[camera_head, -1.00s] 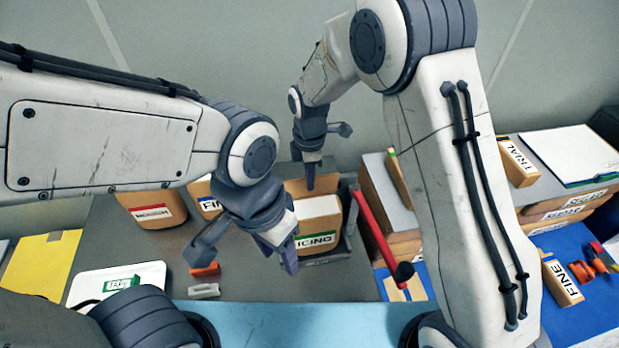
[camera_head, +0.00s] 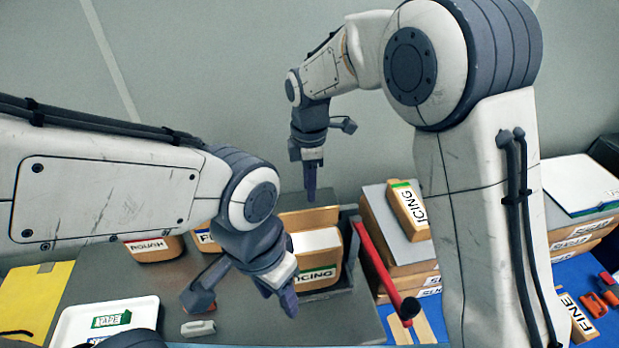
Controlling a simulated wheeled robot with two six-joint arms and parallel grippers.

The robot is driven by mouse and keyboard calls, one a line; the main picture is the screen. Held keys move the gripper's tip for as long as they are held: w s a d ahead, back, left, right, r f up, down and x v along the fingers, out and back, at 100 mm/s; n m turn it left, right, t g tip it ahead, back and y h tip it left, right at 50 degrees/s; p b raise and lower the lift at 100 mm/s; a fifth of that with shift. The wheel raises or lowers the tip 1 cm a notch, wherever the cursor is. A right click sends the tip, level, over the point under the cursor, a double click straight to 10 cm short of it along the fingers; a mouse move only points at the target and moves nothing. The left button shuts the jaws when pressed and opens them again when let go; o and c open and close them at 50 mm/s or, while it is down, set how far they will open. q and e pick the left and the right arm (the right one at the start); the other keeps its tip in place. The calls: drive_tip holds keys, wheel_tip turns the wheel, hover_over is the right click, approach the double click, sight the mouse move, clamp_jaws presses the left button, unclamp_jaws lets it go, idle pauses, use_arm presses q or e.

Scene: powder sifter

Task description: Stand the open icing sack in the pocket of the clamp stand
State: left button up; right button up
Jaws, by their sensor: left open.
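The open icing sack (camera_head: 318,252), tan with a white top and a green-striped label, stands upright against the dark grey clamp stand (camera_head: 347,262) with its red lever (camera_head: 375,255). It appears to be in the pocket, but its base and the pocket floor are hidden. My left gripper (camera_head: 243,297) is open in front of the sack's left side, one finger covering part of the label; I cannot tell if it touches. My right gripper (camera_head: 326,158) appears open and empty above the sack's back edge, one finger pointing down and clear of it.
More sacks (camera_head: 153,248) stand behind on the left. A white tray (camera_head: 75,322) with a tape label and a yellow sheet (camera_head: 35,300) lie at front left. A small grey piece (camera_head: 198,328) lies in front.

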drive_tip(key=s+r+m, duration=0.3)
drive_tip(key=s+m, duration=0.1)
drive_tip(key=s, duration=0.4)
drive_tip(key=s+r+m, duration=0.2)
drive_tip(key=s+m, duration=0.1)
drive_tip(key=s, duration=0.5)
drive_tip(key=s+d+f+m, duration=0.1)
drive_tip(key=s+d+m, duration=0.1)
drive_tip(key=s, duration=0.3)
drive_tip(key=s+d+f+m+y, duration=0.1)
drive_tip(key=s+d+m, duration=0.1)
drive_tip(key=s+m, duration=0.2)
drive_tip(key=shift+s+d+f, duration=0.2)
drive_tip(key=shift+s+d, duration=0.2)
drive_tip(key=shift+s, duration=0.2)
